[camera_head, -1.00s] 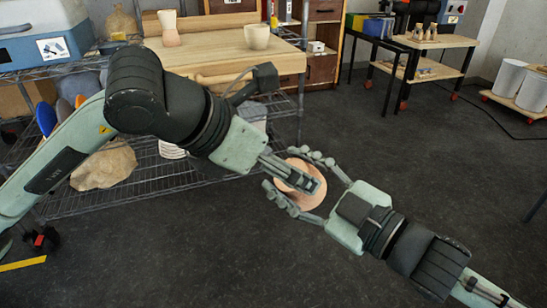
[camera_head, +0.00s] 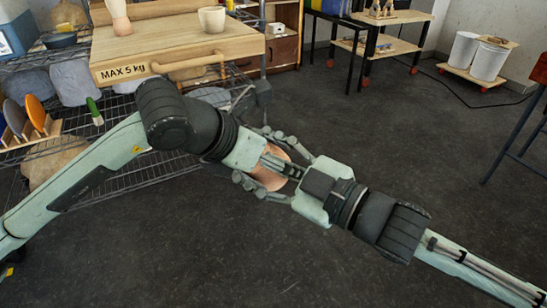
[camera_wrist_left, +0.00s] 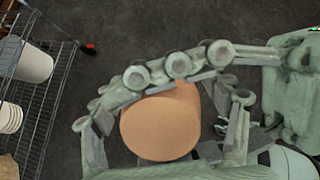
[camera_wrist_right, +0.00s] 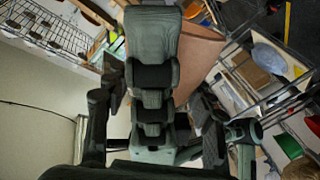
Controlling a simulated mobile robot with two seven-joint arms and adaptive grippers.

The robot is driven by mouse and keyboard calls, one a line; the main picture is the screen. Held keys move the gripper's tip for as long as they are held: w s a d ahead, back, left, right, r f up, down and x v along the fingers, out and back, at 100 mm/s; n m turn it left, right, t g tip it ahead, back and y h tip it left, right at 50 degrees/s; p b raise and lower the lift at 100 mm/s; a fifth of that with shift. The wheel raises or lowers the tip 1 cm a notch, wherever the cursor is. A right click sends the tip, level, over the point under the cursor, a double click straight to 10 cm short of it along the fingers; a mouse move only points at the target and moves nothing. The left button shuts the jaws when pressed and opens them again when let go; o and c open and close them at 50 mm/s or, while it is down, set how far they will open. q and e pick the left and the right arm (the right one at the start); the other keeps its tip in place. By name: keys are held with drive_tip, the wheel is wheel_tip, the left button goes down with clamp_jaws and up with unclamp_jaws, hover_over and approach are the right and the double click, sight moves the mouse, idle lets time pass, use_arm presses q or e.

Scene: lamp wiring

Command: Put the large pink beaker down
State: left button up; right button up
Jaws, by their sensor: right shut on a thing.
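The large pink beaker (camera_head: 268,180) is off the floor between my two grippers in the head view, mostly covered by them. In the left wrist view its round face (camera_wrist_left: 158,130) shows, with jointed fingers around it; its side (camera_wrist_right: 196,58) shows in the right wrist view. My right gripper (camera_head: 251,156) reaches in from the right and is shut on the beaker, one finger on each side. My left gripper (camera_head: 288,170) lies across the beaker from the left, its fingers close over it. Whether the left fingers grip it is hidden.
A wooden-topped cart (camera_head: 175,50) marked MAX 5 kg stands at upper left, with a pale cup (camera_head: 212,19) and a pinkish waisted vessel (camera_head: 119,16) on it. A wire rack with plates (camera_head: 35,115) is at left. Dark floor (camera_head: 400,140) is clear at right.

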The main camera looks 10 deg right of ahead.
use_arm(q)
drive_tip(key=c, duration=1)
drive_tip(key=shift+c, duration=0.6)
use_arm(e)
drive_tip(key=o, duration=1.3)
drive_tip(key=shift+o, duration=0.2)
